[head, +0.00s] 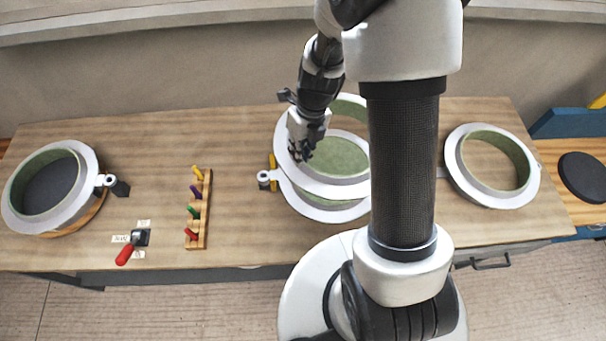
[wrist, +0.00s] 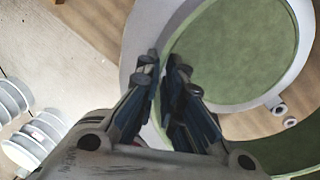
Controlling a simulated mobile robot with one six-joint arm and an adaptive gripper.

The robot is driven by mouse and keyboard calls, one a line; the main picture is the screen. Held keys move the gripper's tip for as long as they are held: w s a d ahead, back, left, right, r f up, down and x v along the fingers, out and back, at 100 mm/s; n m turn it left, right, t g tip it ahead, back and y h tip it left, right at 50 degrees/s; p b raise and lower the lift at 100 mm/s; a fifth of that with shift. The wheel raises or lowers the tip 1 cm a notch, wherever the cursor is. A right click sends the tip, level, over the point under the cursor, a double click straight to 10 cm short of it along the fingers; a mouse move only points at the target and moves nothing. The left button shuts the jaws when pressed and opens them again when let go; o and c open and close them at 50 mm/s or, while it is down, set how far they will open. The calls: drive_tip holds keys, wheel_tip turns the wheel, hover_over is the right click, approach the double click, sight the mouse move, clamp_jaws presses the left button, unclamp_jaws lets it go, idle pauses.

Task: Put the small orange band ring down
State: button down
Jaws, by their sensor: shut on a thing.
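My gripper (head: 300,152) is shut on the left side of a white flanged ring (head: 335,190) with a green inside, which I take to be the small orange band ring. In the wrist view my fingers (wrist: 162,78) close on its pale rim (wrist: 145,40). The ring overlaps a second white flanged mould (head: 318,213) at the middle of the bench. I cannot tell whether the two touch. A small yellow-orange piece (head: 272,160) shows at the left edge of the ring. My column hides the right side of both.
On the wooden bench (head: 240,130) stand a left mould (head: 92,160) with a dark inside and a right ring (head: 531,185) with a green inside. A peg rack (head: 205,228) and a red-handled switch (head: 127,250) lie left of centre. Bare bench lies between them and the moulds.

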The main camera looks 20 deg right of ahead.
wheel_tip(320, 180, down, 12)
drive_tip(key=b, duration=0.3)
drive_tip(key=shift+w, duration=0.15)
drive_tip(key=shift+f, duration=0.1)
drive_tip(key=shift+f+b, duration=0.15)
drive_tip(key=shift+b, duration=0.15)
drive_tip(key=c, duration=1.7)
unclamp_jaws()
